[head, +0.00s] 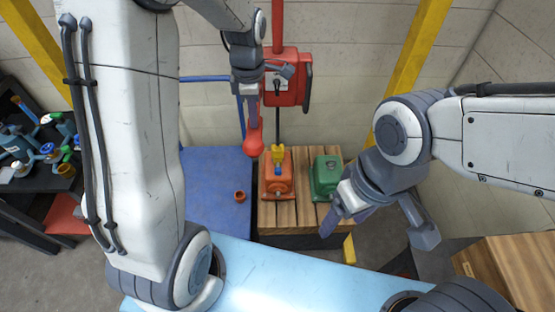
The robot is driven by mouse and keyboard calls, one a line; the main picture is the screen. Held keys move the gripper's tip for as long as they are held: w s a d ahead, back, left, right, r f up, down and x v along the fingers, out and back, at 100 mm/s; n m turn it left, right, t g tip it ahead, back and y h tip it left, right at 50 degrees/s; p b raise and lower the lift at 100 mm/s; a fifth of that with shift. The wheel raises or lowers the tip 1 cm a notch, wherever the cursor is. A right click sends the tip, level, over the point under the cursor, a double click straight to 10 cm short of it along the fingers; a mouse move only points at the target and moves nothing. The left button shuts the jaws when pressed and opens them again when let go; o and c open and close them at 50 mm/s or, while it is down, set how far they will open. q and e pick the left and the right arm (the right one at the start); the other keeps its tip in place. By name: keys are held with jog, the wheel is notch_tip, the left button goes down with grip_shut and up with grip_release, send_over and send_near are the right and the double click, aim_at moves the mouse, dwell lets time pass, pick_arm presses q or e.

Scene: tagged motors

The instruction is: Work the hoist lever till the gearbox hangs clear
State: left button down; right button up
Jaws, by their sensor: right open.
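The red hoist (284,88) hangs at the back on a red post. A red lever with a ball knob (253,145) points down at its left. My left gripper (268,84) is at the top of this lever, in front of the hoist; whether it grips the lever is unclear. A dark chain runs down from the hoist to a yellow hook block (277,154) over the orange gearbox (277,185). The gearbox appears to sit on the wooden slatted pallet (298,214). My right gripper (378,227) is open and empty, right of the pallet's front.
A green motor (326,176) stands on the pallet right of the gearbox. A blue surface (212,185) left of it bears a small orange-red cup (240,196). A dark bench (32,180) with coloured parts is at far left. A wooden box (515,268) is at lower right. Yellow posts flank the hoist.

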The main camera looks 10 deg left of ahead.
pick_arm(q)
jog(key=shift+f, duration=0.1)
jog(key=shift+s+d+f+b, duration=0.1)
jog(key=shift+s+f+b, duration=0.1)
jog(key=shift+f+b, duration=0.65)
jog(key=shift+s+f+b, duration=0.15)
jog(key=shift+f+b, duration=0.4)
jog(key=shift+f, duration=0.45)
jog(key=shift+s+d+f+b, duration=0.1)
jog(key=shift+s+f+b, duration=0.1)
jog(key=shift+f+b, duration=0.65)
jog(key=shift+f, duration=0.1)
notch_tip(320, 180, down, 6)
jog(key=b, duration=0.3)
